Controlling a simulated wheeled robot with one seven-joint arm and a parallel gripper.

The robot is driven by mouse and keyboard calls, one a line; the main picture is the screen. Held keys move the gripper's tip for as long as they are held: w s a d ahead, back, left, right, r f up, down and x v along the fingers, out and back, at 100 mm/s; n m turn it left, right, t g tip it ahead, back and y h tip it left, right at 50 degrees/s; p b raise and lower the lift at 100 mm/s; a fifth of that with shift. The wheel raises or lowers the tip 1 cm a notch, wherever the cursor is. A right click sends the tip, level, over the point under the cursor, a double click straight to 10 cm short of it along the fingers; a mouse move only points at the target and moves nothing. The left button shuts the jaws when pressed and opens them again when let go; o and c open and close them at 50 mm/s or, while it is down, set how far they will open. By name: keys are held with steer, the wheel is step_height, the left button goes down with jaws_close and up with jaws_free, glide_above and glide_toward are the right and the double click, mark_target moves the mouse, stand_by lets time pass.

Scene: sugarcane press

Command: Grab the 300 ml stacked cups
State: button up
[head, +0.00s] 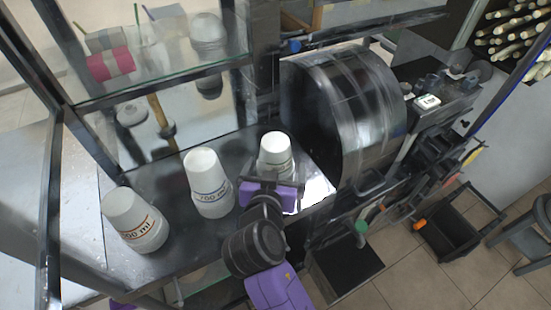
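Three stacks of upside-down white cups stand on the dark shelf (165,185). The left stack (130,215) has a reddish band and a label ending in "00 ml"; its first digit is hard to read. The middle, taller stack (205,180) has a blue label that looks like "700 ml". The right stack (275,150) is smaller in view and its lower part is hidden behind my gripper; no label is readable on it. My purple and black gripper (272,185) is right in front of the right stack. Its fingertips are not clear, nor whether they touch the cups.
The dark drum-shaped press (345,115) stands just right of the right stack. A glass shelf (160,75) with a pink-and-white item, glasses and straws hangs above the cups. Dark frame posts (48,200) border the left. A black crate (455,230) sits on the floor at right.

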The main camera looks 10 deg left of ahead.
steer(key=c, duration=1.3)
steer(key=shift+c, duration=0.7)
steer(key=shift+r, duration=0.1)
